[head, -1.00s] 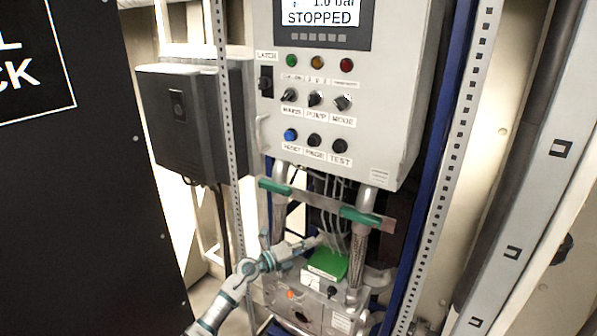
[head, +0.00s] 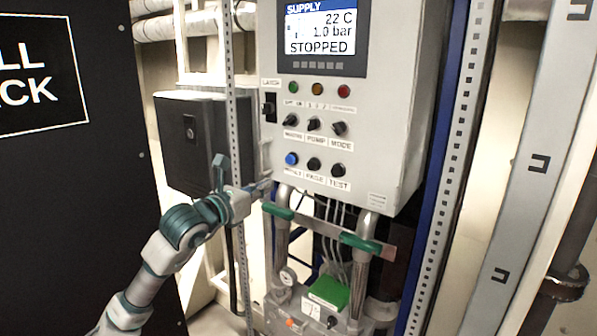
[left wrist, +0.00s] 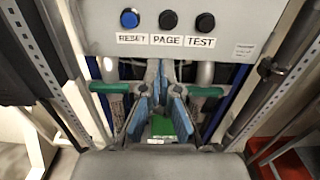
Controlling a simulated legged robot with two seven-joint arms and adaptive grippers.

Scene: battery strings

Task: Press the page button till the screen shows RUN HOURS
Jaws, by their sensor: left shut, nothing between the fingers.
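The screen (head: 320,33) on the grey control box reads SUPPLY, 22 C, 1.0 bar, STOPPED. The black page button (head: 314,164) is the middle one of the bottom row, between the blue reset button (head: 291,158) and the black test button (head: 338,170). In the left wrist view the page button (left wrist: 168,20) is above its PAGE label. My left gripper (head: 266,185) is at the box's lower left corner, below and left of the page button and apart from it. In the left wrist view its blue-padded fingers (left wrist: 163,68) are shut and empty, below the buttons. My right gripper is not visible.
Lamps and rotary switches sit above the buttons. Pipes with green handles (head: 360,243) and a green block (head: 328,291) are below the box. A perforated post (head: 233,120) and a dark box (head: 190,140) stand left. A black panel (head: 70,200) fills the far left.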

